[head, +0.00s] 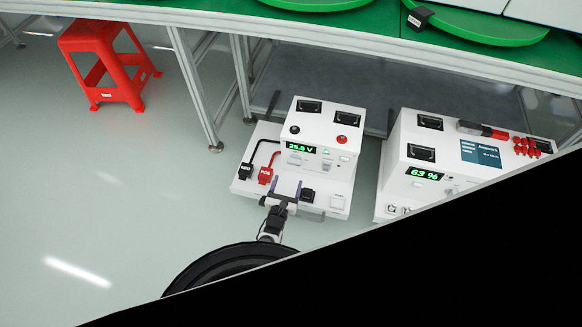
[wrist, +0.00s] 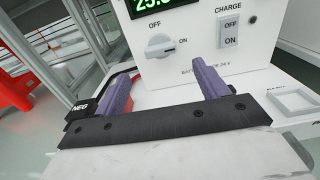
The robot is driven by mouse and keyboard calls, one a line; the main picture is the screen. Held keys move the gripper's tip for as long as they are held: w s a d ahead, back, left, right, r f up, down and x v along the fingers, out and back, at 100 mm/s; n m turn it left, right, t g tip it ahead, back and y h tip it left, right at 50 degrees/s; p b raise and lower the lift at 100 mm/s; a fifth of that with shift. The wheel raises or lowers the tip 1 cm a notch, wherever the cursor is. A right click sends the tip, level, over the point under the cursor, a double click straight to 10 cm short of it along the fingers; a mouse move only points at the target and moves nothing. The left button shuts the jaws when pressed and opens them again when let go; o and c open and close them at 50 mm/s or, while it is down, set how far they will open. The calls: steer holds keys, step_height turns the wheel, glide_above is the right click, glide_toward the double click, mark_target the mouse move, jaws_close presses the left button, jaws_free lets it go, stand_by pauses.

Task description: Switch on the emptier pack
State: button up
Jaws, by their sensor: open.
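A white battery pack (head: 317,152) with a green display reading about 25.5 V stands on the floor in the head view. A second white unit (head: 440,178) to its right has a display reading about 63 %. My gripper (head: 285,188) is open and empty at the left pack's front. In the wrist view, its two purple fingers (wrist: 163,75) are apart, below a white rotary switch (wrist: 168,46) marked OFF and ON. Part of the display (wrist: 155,5) is cut off.
Black NEG (head: 246,171) and red POS (head: 265,176) connectors sit on the left pack's base. A green-topped table (head: 330,22) stands above and behind. A red stool (head: 105,60) is at far left. Black covers the lower right.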

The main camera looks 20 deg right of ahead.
steer(key=shift+p+v, duration=0.8)
steer(key=shift+v, duration=1.55)
